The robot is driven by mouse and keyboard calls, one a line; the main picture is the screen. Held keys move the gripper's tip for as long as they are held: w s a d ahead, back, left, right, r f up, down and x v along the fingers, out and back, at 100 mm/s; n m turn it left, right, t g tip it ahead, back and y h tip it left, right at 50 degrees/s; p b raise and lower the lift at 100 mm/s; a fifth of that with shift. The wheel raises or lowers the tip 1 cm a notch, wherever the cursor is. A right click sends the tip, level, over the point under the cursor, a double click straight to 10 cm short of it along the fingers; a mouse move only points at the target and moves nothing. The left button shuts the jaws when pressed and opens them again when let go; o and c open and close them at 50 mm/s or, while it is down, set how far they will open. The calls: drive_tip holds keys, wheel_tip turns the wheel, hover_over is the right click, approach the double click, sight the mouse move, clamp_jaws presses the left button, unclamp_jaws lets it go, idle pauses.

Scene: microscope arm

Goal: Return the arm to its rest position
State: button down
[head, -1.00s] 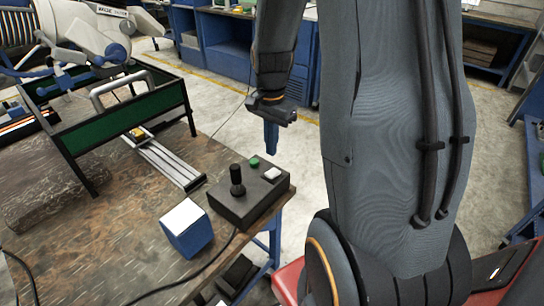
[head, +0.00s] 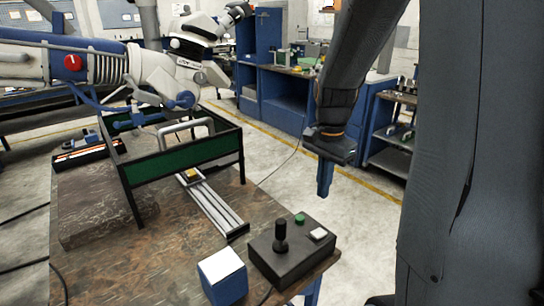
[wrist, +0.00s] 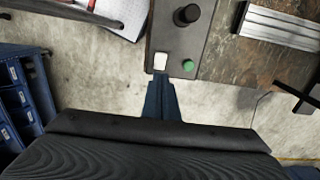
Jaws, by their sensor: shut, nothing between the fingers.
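My gripper (head: 324,178) hangs from my grey arm at the right of the head view, its blue fingers pointing down. It is shut and empty, in the air past the table's right edge. In the wrist view my gripper (wrist: 161,90) shows its blue fingers together, beside the control box (wrist: 175,45). In the head view the control box (head: 290,262) lies below the gripper, apart from it, with a black joystick (head: 281,238), a green button (head: 299,218) and a white button (head: 318,233). The microscope arm (head: 140,70), white with blue parts, extends over the table at the left.
A blue and white cube (head: 224,280) stands left of the control box. A green-sided frame (head: 185,160) with a handle and a metal rail (head: 215,205) stand on the brown table (head: 150,260). Blue cabinets (head: 285,95) stand behind. Open floor lies right of the table.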

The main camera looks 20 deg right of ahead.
drive_tip(key=shift+a, duration=0.1)
drive_tip(key=s+a+f+n+b, duration=0.1)
drive_tip(key=s+a+f+n, duration=0.2)
drive_tip(key=a+n, duration=0.3)
drive_tip(key=s+a+f+n+t+b, duration=0.1)
drive_tip(key=s+a+f+n+b, duration=0.1)
drive_tip(key=s+a+f+n, duration=0.2)
drive_tip(key=a+n, duration=0.3)
drive_tip(key=n, duration=0.1)
drive_tip(key=shift+s+t, duration=0.3)
drive_tip(key=shift+s, duration=0.1)
